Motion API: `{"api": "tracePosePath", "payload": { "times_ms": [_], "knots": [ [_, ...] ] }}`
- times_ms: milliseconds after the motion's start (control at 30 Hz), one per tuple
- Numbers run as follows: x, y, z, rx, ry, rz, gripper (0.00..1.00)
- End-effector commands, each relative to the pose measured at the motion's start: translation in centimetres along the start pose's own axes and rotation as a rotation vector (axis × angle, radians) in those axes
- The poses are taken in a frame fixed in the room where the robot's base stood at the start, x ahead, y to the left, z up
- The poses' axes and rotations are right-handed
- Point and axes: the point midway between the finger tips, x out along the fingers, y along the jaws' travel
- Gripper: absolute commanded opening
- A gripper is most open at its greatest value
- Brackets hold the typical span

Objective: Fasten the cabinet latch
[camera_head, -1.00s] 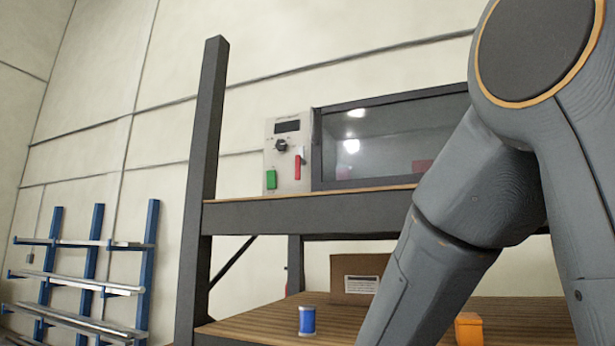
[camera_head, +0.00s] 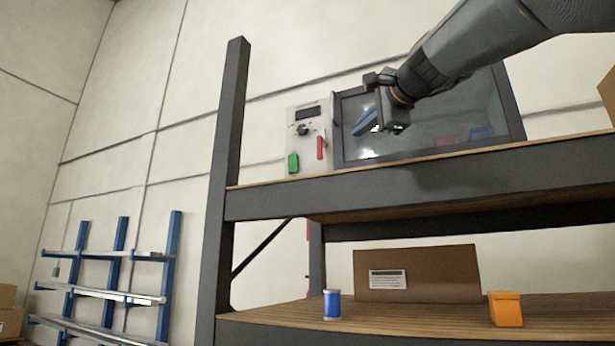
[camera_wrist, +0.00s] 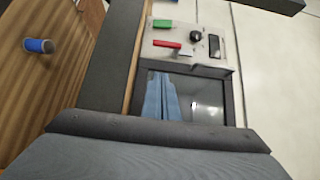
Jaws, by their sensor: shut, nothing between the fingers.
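The cabinet is a dark-framed glass door (camera_head: 340,140) beside a pale control panel (camera_head: 308,112) on the upper shelf. The panel carries a red latch handle (camera_head: 320,147), a green piece (camera_head: 293,163), a black knob (camera_head: 303,129) and a dark display. In the wrist view the red handle (camera_wrist: 167,44) lies beyond the fingers, with a small grey part beside its end. My gripper (camera_head: 358,128) is shut and empty, in front of the glass near its left side, right of the red handle and apart from it. Its blue fingers (camera_wrist: 158,78) also show in the wrist view.
The upper shelf edge (camera_head: 400,183) runs below the cabinet, and a dark post (camera_head: 230,120) stands to the left. On the lower shelf are a blue spool (camera_head: 332,305), a cardboard box (camera_head: 420,275) and an orange bin (camera_head: 506,309). A blue rack (camera_head: 120,262) stands further left.

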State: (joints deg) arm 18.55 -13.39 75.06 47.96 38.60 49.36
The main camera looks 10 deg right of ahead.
Motion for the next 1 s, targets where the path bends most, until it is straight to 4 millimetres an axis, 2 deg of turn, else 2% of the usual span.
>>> {"api": "tracePosePath", "payload": {
  "times_ms": [233,367,833,1000],
  "knots": [
    [0.3,0.1,0.0,-0.001,0.0,0.003,0.0],
    [1.6,0.1,0.0,-0.002,-0.001,0.004,0.0],
    [10.4,0.1,0.0,-0.002,-0.001,0.005,0.0],
    [11.9,0.0,1.9,-0.003,-0.002,0.004,0.0]
  ]
}}
